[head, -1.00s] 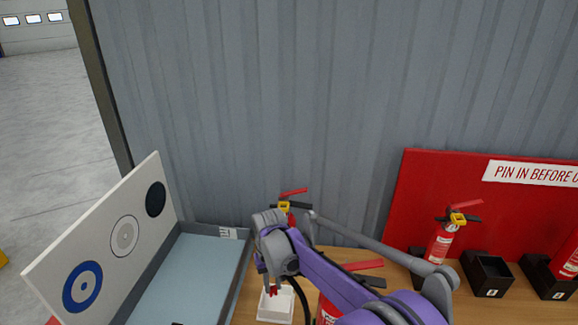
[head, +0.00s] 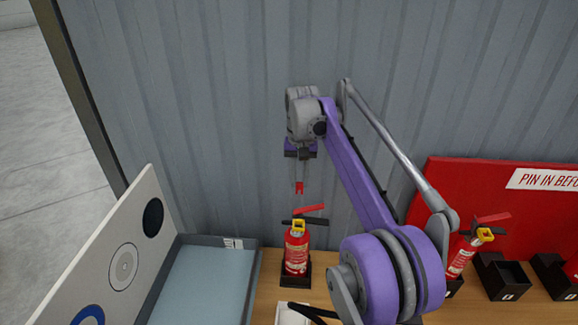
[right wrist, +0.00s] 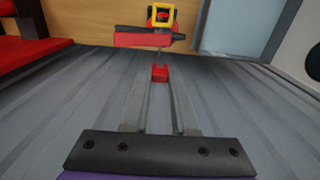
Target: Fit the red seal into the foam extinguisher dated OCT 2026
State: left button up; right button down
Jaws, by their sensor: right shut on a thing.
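A small red seal (head: 299,187) is held between the fingertips of my right gripper (head: 299,181); it also shows in the right wrist view (right wrist: 160,73). The gripper points down and is shut on the seal, above a red extinguisher (head: 297,252). That extinguisher stands upright in a black holder on the wooden table, with a red lever, black handle and yellow part on top. In the right wrist view its lever and yellow part (right wrist: 161,15) appear beyond the seal, apart from it. Its label is too small to read. My left gripper is not in view.
A blue-floored tray (head: 205,285) and a white board with circles (head: 118,250) stand at left. Another extinguisher (head: 461,258), empty black holders (head: 503,275) and a red panel (head: 480,190) are at right. A white block (head: 290,315) sits in front.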

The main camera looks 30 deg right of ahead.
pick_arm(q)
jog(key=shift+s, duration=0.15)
pick_arm(e)
jog(key=shift+s, duration=0.15)
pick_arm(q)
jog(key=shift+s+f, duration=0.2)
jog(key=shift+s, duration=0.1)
pick_arm(e)
jog(key=shift+s+f, duration=0.15)
jog(key=shift+f, duration=0.15)
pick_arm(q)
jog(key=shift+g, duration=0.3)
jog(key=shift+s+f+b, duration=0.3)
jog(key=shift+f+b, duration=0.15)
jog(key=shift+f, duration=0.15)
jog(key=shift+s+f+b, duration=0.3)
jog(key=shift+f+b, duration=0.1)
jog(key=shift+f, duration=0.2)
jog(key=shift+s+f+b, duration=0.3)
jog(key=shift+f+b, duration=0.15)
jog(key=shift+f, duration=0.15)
pick_arm(e)
jog(key=shift+f, duration=3.05)
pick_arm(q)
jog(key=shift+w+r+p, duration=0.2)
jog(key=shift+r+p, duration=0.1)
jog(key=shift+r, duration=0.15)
pick_arm(e)
jog(key=shift+f, duration=0.1)
